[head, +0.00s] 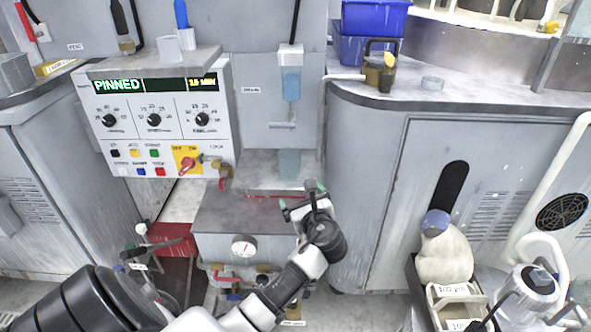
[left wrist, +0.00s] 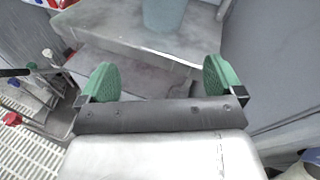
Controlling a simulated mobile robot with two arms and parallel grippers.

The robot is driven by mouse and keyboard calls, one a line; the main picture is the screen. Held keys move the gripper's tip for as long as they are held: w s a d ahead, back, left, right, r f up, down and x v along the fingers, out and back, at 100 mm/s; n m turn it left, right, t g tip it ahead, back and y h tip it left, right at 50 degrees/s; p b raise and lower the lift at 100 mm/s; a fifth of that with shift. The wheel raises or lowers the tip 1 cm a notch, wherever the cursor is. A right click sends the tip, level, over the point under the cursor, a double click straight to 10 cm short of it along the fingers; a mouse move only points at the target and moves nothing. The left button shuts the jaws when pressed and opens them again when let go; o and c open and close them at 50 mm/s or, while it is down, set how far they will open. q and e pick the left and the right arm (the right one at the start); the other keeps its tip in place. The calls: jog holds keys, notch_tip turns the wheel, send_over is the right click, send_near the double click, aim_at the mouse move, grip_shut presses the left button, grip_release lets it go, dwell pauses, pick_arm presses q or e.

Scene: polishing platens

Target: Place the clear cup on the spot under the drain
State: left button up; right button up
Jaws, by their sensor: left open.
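A clear, bluish cup (head: 289,163) stands upright on the pale ledge below the grey wall panel. Its lower part shows at the top of the left wrist view (left wrist: 163,14). My left gripper (head: 301,197) is open and empty, just in front of and below the cup; its green-padded fingers (left wrist: 160,80) are apart, with the cup beyond them. A brass elbow pipe (head: 225,178) with a red-handled valve points down left of the cup; I cannot tell if it is the drain. No marked spot is clear to me. My right gripper is not in view.
A control panel (head: 160,115) with knobs and a lit display stands at the left. A grey box (head: 222,215) with a gauge sits in front of the ledge. A grey cabinet (head: 365,190) rises close on the right.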

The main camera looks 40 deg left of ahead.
pick_arm(q)
jog(key=m+y, duration=0.1)
jog(key=y, duration=0.1)
send_near(293, 163)
jog(key=x, duration=0.5)
jog(key=b+x, duration=0.1)
jog(key=x, duration=0.1)
jog(key=shift+a+r, duration=0.2)
jog(key=shift+a, duration=0.15)
jog(key=x, duration=0.1)
jog(key=b+x, duration=0.1)
jog(key=x, duration=0.2)
jog(key=shift+w+a+f, duration=0.1)
jog(key=shift+w+f, duration=0.1)
jog(key=shift+f, duration=0.05)
jog(key=shift+w+a+r, duration=0.1)
jog(key=shift+w+a, duration=0.2)
jog(key=shift+a, duration=0.2)
jog(key=c, duration=1.1)
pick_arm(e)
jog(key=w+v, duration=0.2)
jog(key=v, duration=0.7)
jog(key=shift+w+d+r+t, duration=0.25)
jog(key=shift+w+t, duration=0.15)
pick_arm(q)
jog(key=shift+o, duration=0.2)
